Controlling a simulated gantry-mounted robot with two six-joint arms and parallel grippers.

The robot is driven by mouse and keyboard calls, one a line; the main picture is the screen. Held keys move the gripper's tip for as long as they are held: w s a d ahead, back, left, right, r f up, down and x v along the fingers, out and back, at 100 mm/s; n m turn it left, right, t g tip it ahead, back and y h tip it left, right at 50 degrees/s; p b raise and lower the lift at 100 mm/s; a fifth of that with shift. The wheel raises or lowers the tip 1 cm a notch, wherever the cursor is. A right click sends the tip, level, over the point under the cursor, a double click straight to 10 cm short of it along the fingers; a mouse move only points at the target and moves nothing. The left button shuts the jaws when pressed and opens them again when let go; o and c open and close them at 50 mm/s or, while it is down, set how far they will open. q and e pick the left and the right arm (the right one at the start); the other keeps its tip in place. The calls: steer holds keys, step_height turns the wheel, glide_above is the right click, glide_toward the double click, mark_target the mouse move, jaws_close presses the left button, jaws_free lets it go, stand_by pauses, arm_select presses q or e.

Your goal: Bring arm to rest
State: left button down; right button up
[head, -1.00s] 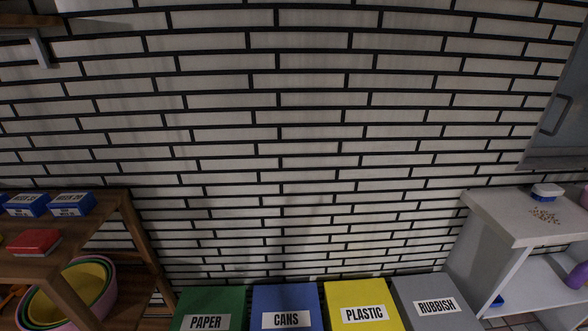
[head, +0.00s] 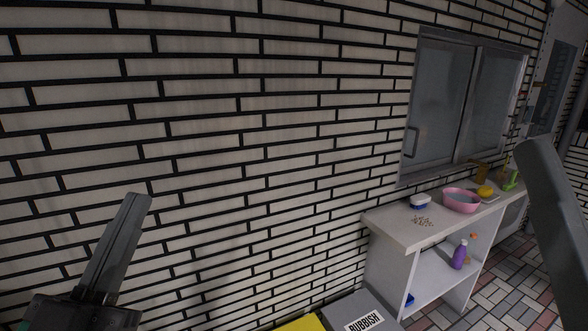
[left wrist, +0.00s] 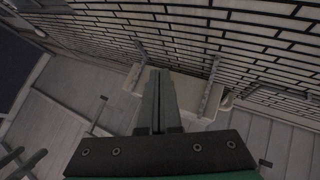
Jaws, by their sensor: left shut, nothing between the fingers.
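My left gripper (head: 132,205) shows at the lower left of the head view, raised in front of the brick wall. Its two fingers are together with nothing between them. In the left wrist view the shut fingers (left wrist: 158,78) point at a pale ledge or shelf (left wrist: 190,88) on the wall, apart from it as far as I can tell. A grey arm link of mine (head: 560,230) crosses the right edge of the head view. My right gripper is not visible.
A white counter (head: 385,222) along the wall holds a pink basin (head: 461,200) and a brush (head: 420,202). A purple bottle (head: 459,255) stands on its lower shelf. A grey rubbish bin (head: 335,311) and a yellow bin (head: 300,324) stand at the bottom. A window (head: 440,95) is above.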

arm_select(q)
steer(key=s+r+n+t+y, duration=0.1)
steer(key=s+r+n+t, duration=0.2)
steer(key=s+r, duration=0.65)
step_height(320, 180, up, 37)
steer(key=p, duration=3.8)
steer(key=shift+w+g, duration=0.3)
steer(key=shift+w, duration=0.1)
steer(key=shift+r, duration=0.1)
